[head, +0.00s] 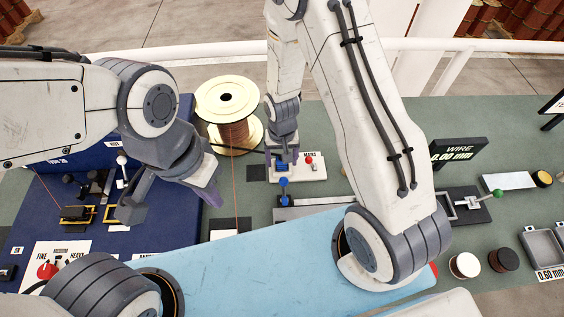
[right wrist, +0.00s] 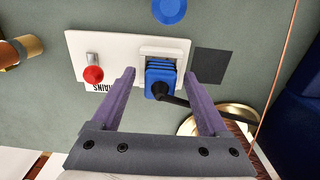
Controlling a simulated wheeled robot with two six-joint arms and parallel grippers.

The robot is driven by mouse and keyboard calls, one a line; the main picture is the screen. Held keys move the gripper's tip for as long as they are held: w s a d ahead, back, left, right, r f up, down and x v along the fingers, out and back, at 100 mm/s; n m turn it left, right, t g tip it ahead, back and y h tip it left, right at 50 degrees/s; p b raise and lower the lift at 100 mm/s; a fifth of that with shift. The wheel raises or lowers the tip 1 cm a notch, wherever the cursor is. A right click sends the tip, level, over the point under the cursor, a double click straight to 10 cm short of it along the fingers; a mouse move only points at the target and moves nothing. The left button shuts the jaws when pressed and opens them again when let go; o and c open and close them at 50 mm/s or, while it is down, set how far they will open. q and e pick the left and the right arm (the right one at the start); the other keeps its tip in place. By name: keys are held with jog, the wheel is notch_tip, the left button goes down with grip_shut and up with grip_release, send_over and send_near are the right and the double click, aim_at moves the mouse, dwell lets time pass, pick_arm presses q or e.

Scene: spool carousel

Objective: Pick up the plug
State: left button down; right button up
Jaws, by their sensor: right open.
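The blue plug (right wrist: 160,77) sits at a white socket on the mains panel (right wrist: 110,60), with a black cable leaving it toward the lower right. In the head view the plug (head: 281,166) is partly hidden by my right gripper (head: 281,158). My right gripper (right wrist: 162,78) is open in the right wrist view, with one purple finger on each side of the plug. Gaps show between both fingers and the plug. My left gripper (head: 205,190) hangs over the blue board's right edge, away from the plug; its opening is not clear.
A red-topped switch (right wrist: 92,73) stands on the panel beside the plug. A large wire spool (head: 228,112) stands left of the panel. A blue-knobbed lever (head: 284,185) is in front of it. A wire-display sign (head: 458,150) stands at the right.

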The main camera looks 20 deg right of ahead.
grip_shut()
jog(key=shift+r, duration=0.1)
